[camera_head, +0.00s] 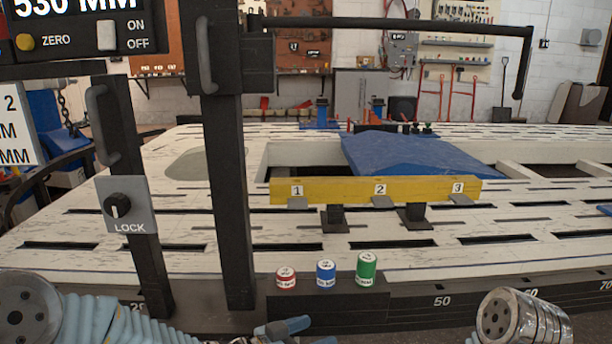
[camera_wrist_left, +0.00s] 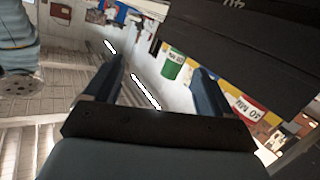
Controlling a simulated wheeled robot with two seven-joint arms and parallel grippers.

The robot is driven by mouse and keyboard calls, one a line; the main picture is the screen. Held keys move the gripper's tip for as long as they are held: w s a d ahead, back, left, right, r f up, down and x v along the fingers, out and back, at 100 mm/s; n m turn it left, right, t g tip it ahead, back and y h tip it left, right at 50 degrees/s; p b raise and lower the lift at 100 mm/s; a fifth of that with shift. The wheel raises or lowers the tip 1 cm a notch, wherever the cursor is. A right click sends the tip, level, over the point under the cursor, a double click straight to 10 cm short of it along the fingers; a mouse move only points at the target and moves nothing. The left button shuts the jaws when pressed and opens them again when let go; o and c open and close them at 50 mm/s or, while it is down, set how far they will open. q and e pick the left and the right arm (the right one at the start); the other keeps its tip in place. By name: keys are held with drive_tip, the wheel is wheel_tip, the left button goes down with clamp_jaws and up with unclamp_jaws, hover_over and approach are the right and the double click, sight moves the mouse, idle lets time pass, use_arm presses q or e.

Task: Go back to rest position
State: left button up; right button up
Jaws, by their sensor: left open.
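My left gripper (camera_head: 312,334) shows at the bottom edge of the head view, just below the dark ledge with the small cylinders. Only its blue fingertips show clearly there. In the left wrist view, its two fingers (camera_wrist_left: 155,85) stand wide apart with nothing held between them. A green cylinder (camera_wrist_left: 173,65) and a red one (camera_wrist_left: 248,107) appear beyond the fingers. My right arm shows only as a metal joint at the lower right of the head view; its gripper is out of view.
Red (camera_head: 286,279), blue (camera_head: 326,274) and green (camera_head: 366,269) cylinders stand on the dark ledge (camera_head: 330,305). A black upright post (camera_head: 228,200) and a LOCK panel (camera_head: 125,205) stand at left.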

use_arm(q)
drive_tip(key=s+a+f+n+g+y, duration=0.1)
drive_tip(key=s+a+f+n+y, duration=0.2)
drive_tip(key=f, duration=0.7)
drive_tip(key=s+a+f+n+g+y, duration=0.1)
drive_tip(key=a+f+n+y, duration=0.25)
drive_tip(key=f, duration=0.55)
drive_tip(key=s+a+f+n+g+y, duration=0.1)
drive_tip(key=s+a+f+n+g, duration=0.15)
drive_tip(key=s+f, duration=0.4)
drive_tip(key=s+a+f+n+g+y, duration=0.2)
drive_tip(key=s+a+f+g, duration=0.15)
drive_tip(key=s+f, duration=0.35)
wheel_tip(320, 180, up, 13)
drive_tip(key=p, duration=1.2)
drive_tip(key=shift+s, duration=0.35)
drive_tip(key=shift+f+h, duration=0.15)
drive_tip(key=shift+h, duration=0.1)
